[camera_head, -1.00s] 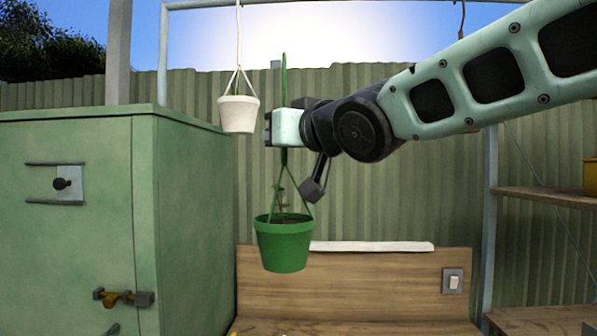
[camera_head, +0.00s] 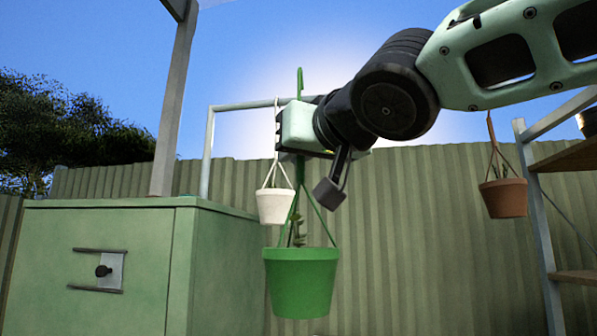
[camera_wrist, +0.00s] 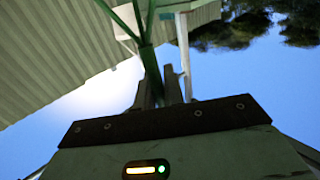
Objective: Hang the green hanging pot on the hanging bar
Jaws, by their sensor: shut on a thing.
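The green hanging pot (camera_head: 301,284) hangs upright below my gripper (camera_head: 287,128), on green straps that meet in a stem. My gripper is shut on that stem; the fingertips are hard to make out in the head view. The green hook (camera_head: 299,84) sticks up above the gripper. In the wrist view the green stem (camera_wrist: 146,58) runs between the fingers. The hanging bar (camera_head: 243,106) is a pale metal bar behind, at about gripper height, partly hidden by my gripper and arm. In the picture the hook's top is above the bar; its depth from the bar is unclear.
A white pot (camera_head: 273,206) hangs on the bar just left of the green pot's straps. A brown pot (camera_head: 503,198) hangs further right. A green cabinet (camera_head: 62,255) stands at left, shelves (camera_head: 568,155) at right. A corrugated fence (camera_head: 420,230) is behind.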

